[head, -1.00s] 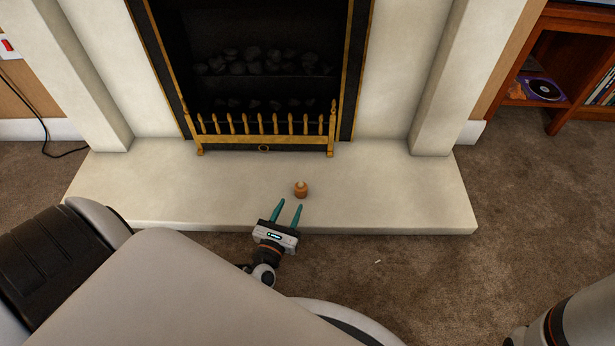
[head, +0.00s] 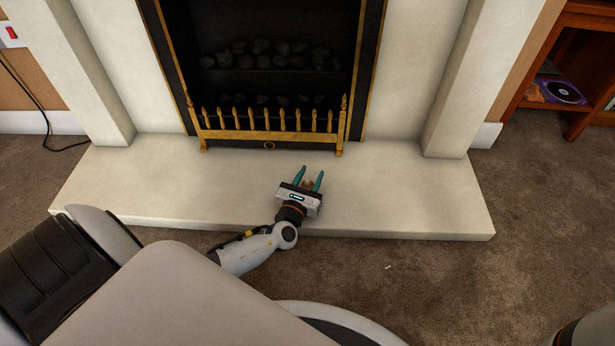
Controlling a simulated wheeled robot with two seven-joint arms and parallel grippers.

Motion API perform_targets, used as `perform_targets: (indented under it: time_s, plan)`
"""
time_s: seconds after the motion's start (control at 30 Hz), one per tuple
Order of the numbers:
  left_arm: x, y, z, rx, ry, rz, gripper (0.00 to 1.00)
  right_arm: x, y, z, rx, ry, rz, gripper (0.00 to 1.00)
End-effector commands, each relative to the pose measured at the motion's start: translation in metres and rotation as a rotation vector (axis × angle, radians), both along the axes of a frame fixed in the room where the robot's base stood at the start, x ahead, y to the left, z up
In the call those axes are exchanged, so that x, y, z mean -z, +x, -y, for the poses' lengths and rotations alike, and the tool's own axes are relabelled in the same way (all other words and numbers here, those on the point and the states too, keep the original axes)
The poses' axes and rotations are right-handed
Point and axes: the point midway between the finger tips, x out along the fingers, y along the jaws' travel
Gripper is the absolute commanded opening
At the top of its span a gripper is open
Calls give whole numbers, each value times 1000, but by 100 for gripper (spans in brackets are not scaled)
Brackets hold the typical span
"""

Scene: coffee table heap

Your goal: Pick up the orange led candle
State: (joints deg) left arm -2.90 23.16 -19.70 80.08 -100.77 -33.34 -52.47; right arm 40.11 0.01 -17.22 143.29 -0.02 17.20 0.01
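The orange led candle (head: 308,185) stands on the pale stone hearth (head: 180,185), in front of the fireplace. My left gripper (head: 309,175) is over the hearth with its two teal fingers apart, one on each side of the candle. The gripper body hides the candle's lower part. I cannot tell whether the fingers touch it. My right gripper is not in view; only a bit of what looks like my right arm shows at the bottom right corner.
A brass fireplace fender (head: 269,130) stands behind the candle at the back of the hearth. The hearth around the gripper is bare. Brown carpet (head: 440,280) lies in front, with a small white scrap (head: 388,267). A wooden shelf unit (head: 575,75) is at the right.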

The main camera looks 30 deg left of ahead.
Motion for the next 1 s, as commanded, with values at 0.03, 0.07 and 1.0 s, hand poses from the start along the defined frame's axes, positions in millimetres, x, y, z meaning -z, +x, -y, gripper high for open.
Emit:
perform_targets:
  time_s: [0.03, 0.07, 1.0]
  plan:
    - [0, 0, 0, 0, 0, 0, 39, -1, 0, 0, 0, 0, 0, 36]
    - [0, 0, 0, 0, 0, 0, 39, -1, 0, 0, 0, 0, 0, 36]
    - [-20, -1, 0, 0, -1, 1, 0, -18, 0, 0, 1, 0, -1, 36]
